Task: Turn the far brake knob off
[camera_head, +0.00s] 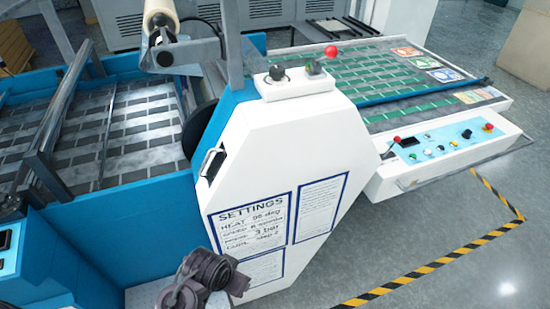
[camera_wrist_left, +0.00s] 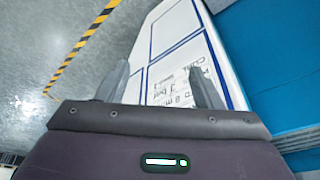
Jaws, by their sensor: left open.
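Two dark knobs sit on a white box on top of the white hexagonal cabinet. The left knob (camera_head: 277,73) looks black. The right knob (camera_head: 313,68) stands farther along the box, beside a red ball (camera_head: 331,51). Their exact pointer settings are too small to read. My left gripper (camera_head: 238,284) is low at the bottom of the head view, in front of the cabinet and well below both knobs. In the left wrist view its two fingers (camera_wrist_left: 158,66) are apart with nothing between them, facing the cabinet's printed panel. My right gripper is not in view.
The white cabinet (camera_head: 290,150) carries SETTINGS sheets and a side handle (camera_head: 211,163). A control panel (camera_head: 445,145) with a red-tipped lever stands at right. A roller (camera_head: 160,15) and metal bars lie at left. Open floor (camera_head: 440,255) with striped tape lies at lower right.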

